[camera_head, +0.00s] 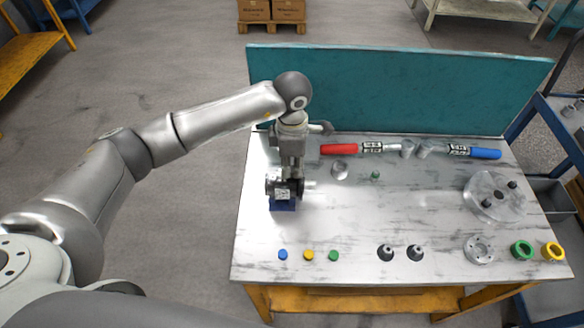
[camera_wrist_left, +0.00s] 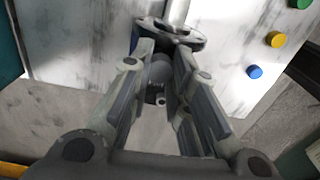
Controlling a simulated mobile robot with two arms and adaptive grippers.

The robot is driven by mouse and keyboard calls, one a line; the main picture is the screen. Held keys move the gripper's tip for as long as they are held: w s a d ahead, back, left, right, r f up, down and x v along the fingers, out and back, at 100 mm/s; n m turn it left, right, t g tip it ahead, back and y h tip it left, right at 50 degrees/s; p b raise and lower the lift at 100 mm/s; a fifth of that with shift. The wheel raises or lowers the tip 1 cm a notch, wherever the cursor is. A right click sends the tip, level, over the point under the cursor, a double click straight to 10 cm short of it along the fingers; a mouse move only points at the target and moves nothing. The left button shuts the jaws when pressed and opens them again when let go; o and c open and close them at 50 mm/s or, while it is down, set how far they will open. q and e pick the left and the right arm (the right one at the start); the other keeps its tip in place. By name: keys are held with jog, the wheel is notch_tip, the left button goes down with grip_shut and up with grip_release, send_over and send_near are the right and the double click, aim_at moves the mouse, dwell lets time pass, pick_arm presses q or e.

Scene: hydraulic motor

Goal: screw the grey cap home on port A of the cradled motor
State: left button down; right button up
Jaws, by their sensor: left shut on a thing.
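The motor (camera_head: 279,186) sits in a blue cradle (camera_head: 283,205) at the left of the table, its shaft pointing right. Its dark flange (camera_wrist_left: 172,34) and bright shaft (camera_wrist_left: 178,12) show in the left wrist view. My left gripper (camera_head: 287,178) points down over the motor. In the left wrist view, its fingers (camera_wrist_left: 160,62) are shut on a small round grey piece, which looks like the grey cap (camera_wrist_left: 160,70). The fingers hide port A and much of the motor, so I cannot tell how the cap sits on it. My right gripper is out of view.
Blue (camera_head: 283,254), yellow (camera_head: 309,255) and green (camera_head: 334,255) caps lie in front of the cradle. Two dark cone-shaped parts (camera_head: 400,252) stand to their right. Red-handled (camera_head: 338,149) and blue-handled (camera_head: 486,153) tools lie near the teal back panel (camera_head: 400,90).

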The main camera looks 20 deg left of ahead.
pick_arm(q)
jog(key=shift+s+f, duration=0.2)
jog(key=shift+f, duration=0.1)
jog(key=shift+f+m+b, duration=0.15)
jog(key=shift+m+b, duration=0.85)
jog(key=shift+m, duration=0.1)
jog(key=c, duration=1.6)
grip_release()
jog(key=shift+o, duration=0.2)
jog(key=shift+w+r, duration=0.15)
jog(key=shift+r, duration=0.05)
jog(key=shift+r, duration=0.25)
